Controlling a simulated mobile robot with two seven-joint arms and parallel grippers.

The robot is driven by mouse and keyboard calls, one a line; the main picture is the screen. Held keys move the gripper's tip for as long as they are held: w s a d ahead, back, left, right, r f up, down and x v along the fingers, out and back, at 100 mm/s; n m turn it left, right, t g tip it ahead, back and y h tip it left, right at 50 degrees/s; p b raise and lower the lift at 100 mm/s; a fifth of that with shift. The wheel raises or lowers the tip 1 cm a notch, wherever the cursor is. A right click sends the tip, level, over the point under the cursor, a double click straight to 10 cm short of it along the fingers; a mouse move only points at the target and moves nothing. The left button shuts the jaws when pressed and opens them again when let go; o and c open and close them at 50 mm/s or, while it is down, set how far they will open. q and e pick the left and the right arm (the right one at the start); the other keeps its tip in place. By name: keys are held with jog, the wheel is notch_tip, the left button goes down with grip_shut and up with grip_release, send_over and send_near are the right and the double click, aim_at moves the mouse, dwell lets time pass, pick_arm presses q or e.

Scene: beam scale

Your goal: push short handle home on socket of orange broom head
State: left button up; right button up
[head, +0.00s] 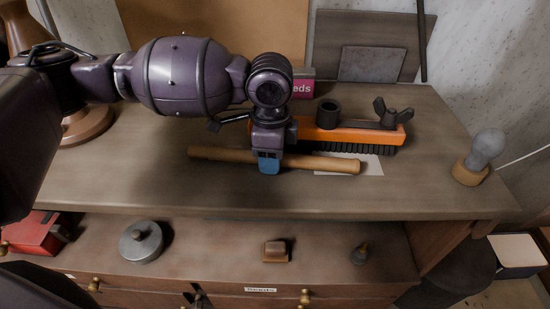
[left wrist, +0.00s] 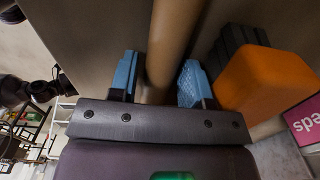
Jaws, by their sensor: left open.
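The short wooden handle (head: 325,163) lies flat along the front of the bench top, in front of the orange broom head (head: 350,134). The broom head lies with its black bristles facing the front; a dark round socket (head: 328,112) stands on it, apart from the handle. My left gripper (head: 268,165) reaches down over the handle, left of its middle. In the left wrist view the gripper (left wrist: 158,80) is open, with the handle (left wrist: 174,35) between its blue fingers. The broom head (left wrist: 265,80) is close beside the right finger. My right gripper is not seen.
A dark wing-nut part (head: 390,114) sits at the broom head's right end. A pink sign (head: 303,88) stands behind it. A bulb-like thing on a wooden base (head: 486,150) is at the bench's right. A grey lidded tin (head: 141,242) is on the lower shelf. The bench's front left is clear.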

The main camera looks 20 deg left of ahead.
pick_arm(q)
jog(key=shift+c, duration=0.2)
jog(key=c, duration=0.8)
jog(key=shift+o, duration=0.2)
jog(key=shift+r, duration=0.2)
